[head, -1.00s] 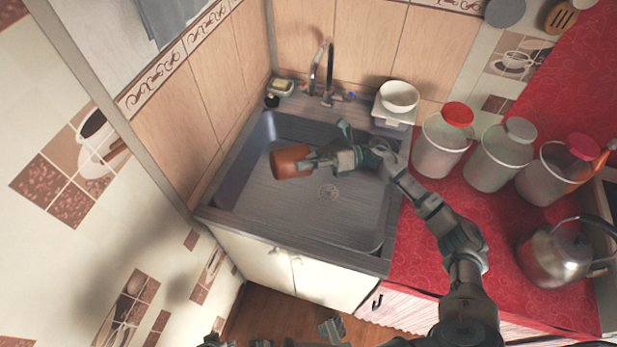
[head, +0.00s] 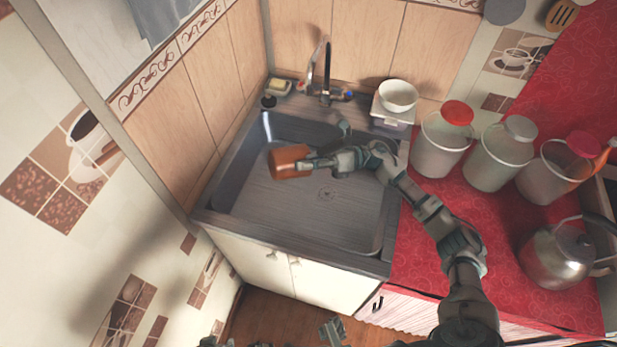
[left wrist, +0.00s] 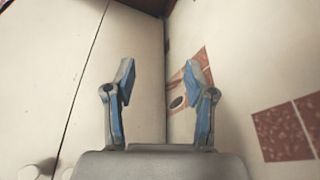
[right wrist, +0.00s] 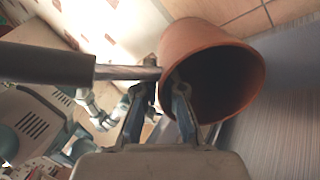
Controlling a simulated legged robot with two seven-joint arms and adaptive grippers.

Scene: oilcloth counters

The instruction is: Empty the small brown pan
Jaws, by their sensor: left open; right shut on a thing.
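The small brown pan (head: 290,162) is over the sink basin (head: 262,202), tipped on its side. My right gripper (head: 310,164) is shut on it. In the right wrist view the pan (right wrist: 205,50) shows its open mouth; the inside is dark and I see no contents. Its dark handle (right wrist: 45,65) with a metal neck runs left across the fingers (right wrist: 160,95); I cannot tell whether they grip the neck or the rim. My left gripper (left wrist: 158,85) is open and empty, facing pale cabinet doors and the tiled wall.
A faucet (head: 326,75) stands behind the basin, with a sponge (head: 280,87) to its left. A white bowl (head: 397,95) sits at the sink's back right corner. Several lidded jars, one red-lidded (head: 442,140), and a kettle (head: 557,255) stand on the red counter (head: 440,290).

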